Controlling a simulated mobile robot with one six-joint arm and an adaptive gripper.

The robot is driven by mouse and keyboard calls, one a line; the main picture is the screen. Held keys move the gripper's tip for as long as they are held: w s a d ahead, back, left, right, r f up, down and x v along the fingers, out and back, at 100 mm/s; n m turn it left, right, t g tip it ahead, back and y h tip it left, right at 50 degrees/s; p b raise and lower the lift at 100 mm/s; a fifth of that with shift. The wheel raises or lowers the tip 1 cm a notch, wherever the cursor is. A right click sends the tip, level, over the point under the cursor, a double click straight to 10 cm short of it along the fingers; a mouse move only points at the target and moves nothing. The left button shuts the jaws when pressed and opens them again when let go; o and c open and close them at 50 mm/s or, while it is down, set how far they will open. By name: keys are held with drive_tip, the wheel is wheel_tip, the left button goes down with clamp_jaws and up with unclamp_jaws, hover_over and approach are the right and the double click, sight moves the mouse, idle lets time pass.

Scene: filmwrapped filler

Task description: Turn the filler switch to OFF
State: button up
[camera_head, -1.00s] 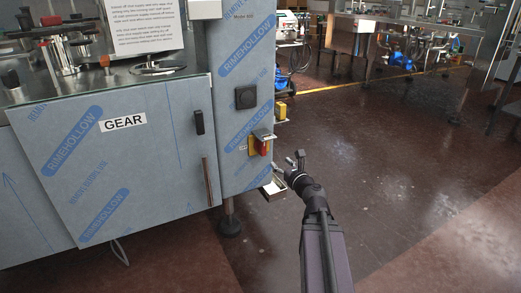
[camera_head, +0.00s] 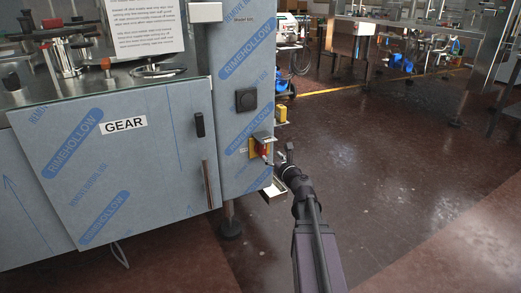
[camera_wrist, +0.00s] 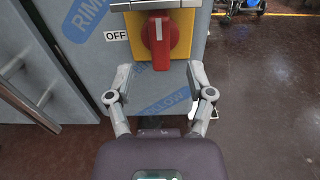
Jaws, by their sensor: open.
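The filler switch is a red rotary knob (camera_wrist: 159,38) on a yellow plate (camera_wrist: 125,26), with a white OFF label (camera_wrist: 115,36) to its left in the wrist view. The knob's grip stands roughly upright. In the head view the red knob (camera_head: 263,149) sits low on the cabinet's right panel, partly behind my gripper (camera_head: 279,157). In the wrist view my gripper (camera_wrist: 158,73) is open, its two fingers spread to either side below the knob.
A grey film-wrapped cabinet (camera_head: 160,190) labelled GEAR fills the left. A metal cover (camera_wrist: 155,4) juts out above the switch. A black square button (camera_head: 246,99) is higher on the panel. Open floor lies to the right.

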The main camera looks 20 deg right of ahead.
sight(265, 150)
drive_tip(key=w, duration=0.7)
drive_tip(key=shift+w+a, duration=0.1)
drive_tip(key=shift+w, duration=0.15)
